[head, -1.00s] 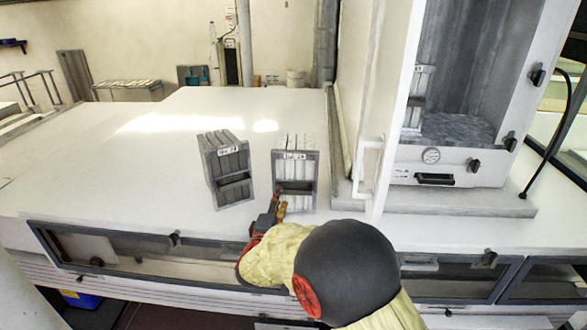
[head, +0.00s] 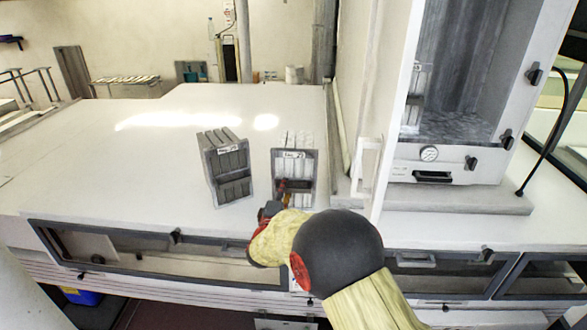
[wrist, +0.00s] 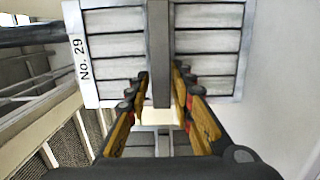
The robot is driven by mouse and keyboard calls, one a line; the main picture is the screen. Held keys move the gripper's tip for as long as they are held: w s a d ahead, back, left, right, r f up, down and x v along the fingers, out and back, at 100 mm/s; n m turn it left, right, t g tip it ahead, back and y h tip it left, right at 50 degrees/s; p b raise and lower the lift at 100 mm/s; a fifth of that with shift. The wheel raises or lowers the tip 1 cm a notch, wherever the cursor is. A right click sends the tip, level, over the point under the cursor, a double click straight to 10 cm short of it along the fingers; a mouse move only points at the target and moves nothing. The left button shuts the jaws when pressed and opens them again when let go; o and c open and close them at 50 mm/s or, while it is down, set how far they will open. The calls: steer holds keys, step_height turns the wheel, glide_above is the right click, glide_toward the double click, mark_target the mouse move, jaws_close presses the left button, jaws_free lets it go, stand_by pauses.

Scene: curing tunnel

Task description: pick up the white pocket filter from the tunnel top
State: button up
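The white pocket filter (head: 301,167) stands on the tunnel top, a grey frame with white pockets and a label on its upper edge. In the wrist view this filter (wrist: 112,47) fills the upper part, turned sideways, with its "No. 29" label at the left. My gripper (head: 283,187) is at the filter's front, by its crossbar. In the wrist view my gripper (wrist: 160,84) is open, its fingers on either side of the grey crossbar. A narrow gap seems to show beside the bar; contact is not clear.
A similar filter with grey pockets (head: 227,160) stands close to the left. The white tunnel top (head: 100,160) is clear further left. A white cabinet (head: 430,178) with a handle rises at the right. Glazed panels (head: 150,250) run along the front below.

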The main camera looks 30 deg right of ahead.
jaws_close()
steer(key=shift+r, duration=0.25)
stand_by(0.4)
